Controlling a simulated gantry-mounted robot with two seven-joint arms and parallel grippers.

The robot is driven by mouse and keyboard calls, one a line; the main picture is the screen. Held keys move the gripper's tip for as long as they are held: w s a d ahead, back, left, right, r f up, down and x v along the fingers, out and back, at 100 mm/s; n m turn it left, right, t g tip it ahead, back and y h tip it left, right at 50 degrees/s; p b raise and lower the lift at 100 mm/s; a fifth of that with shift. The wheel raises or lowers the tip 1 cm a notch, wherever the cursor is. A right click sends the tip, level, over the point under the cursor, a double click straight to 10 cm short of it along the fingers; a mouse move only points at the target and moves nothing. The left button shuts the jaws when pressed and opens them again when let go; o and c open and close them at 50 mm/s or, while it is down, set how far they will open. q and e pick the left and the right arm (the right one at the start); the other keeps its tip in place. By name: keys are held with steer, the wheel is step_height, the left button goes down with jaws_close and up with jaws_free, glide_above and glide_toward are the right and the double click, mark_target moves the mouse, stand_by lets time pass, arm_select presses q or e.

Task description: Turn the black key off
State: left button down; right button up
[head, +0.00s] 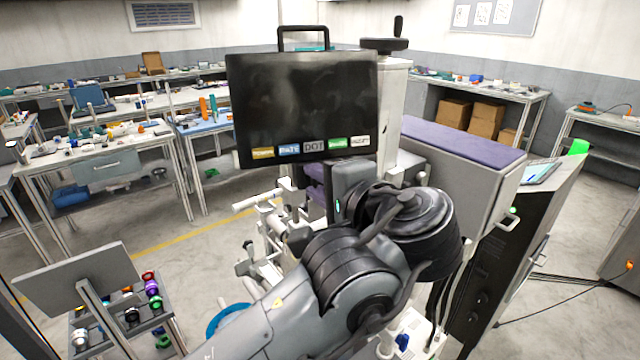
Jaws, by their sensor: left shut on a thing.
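My left arm comes up from the bottom of the head view and bends in the middle. My left gripper (345,192) is at the grey block with a small green light, below the dark screen (305,105) and close to the white machine (284,190). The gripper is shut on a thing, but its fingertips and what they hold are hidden. I cannot make out the black key; my arm covers much of the machine's front. My right gripper is not in view.
A cabinet with a purple top (460,140) stands right of my arm. A rack of coloured reels (150,288) stands at lower left. Cluttered workbenches (95,155) line the back left. A cable (560,305) lies on the floor at right. The left floor is fairly clear.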

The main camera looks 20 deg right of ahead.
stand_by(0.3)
arm_select(q)
steer(key=c, duration=1.2)
jaws_free()
